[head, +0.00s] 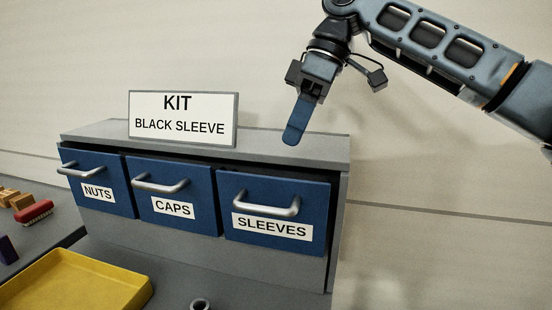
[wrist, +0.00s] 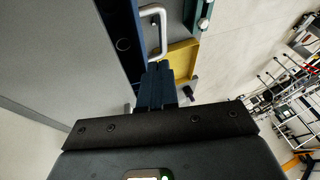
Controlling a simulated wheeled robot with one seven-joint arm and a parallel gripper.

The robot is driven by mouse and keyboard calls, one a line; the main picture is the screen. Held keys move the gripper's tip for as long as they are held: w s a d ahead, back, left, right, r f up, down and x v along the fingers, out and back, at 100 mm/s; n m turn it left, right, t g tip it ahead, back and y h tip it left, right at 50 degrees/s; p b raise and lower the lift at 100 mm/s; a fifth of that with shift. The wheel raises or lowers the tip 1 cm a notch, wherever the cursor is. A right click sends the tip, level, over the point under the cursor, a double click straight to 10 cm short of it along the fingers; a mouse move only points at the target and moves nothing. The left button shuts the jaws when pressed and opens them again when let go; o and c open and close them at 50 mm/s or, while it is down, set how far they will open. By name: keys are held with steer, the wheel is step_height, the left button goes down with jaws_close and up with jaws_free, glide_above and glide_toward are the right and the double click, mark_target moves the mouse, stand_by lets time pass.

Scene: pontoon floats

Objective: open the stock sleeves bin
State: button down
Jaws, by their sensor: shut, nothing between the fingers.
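The sleeves bin (head: 315,202) is the rightmost of three blue drawers in a grey cabinet (head: 330,262). It has a silver bar handle (head: 268,206) and a SLEEVES label, and its front looks shut. My gripper (head: 293,138) points down above the cabinet's top at the right, above and apart from the sleeves handle. Its blue fingers are together with nothing between them. In the wrist view, the fingers (wrist: 156,68) lie in front of a blue drawer front (wrist: 121,38) with a silver handle (wrist: 161,32) beyond their tips.
The nuts bin (head: 112,204) and caps bin (head: 148,207) look shut. A KIT BLACK SLEEVE sign (head: 183,141) stands on the cabinet. A red brush-like object (head: 34,211) and wooden blocks sit at left.

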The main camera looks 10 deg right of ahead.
mark_target(266, 207)
steer(key=p+x, duration=0.1)
steer(key=x, duration=0.8)
steer(key=shift+f+p, duration=0.3)
steer(key=shift+f, duration=0.2)
steer(key=shift+s+d, duration=0.1)
steer(key=shift+s, duration=0.1)
steer(key=shift+s+f+t+h, duration=0.1)
steer(key=shift+s+t+h, duration=0.15)
steer(key=shift+t+h, duration=0.2)
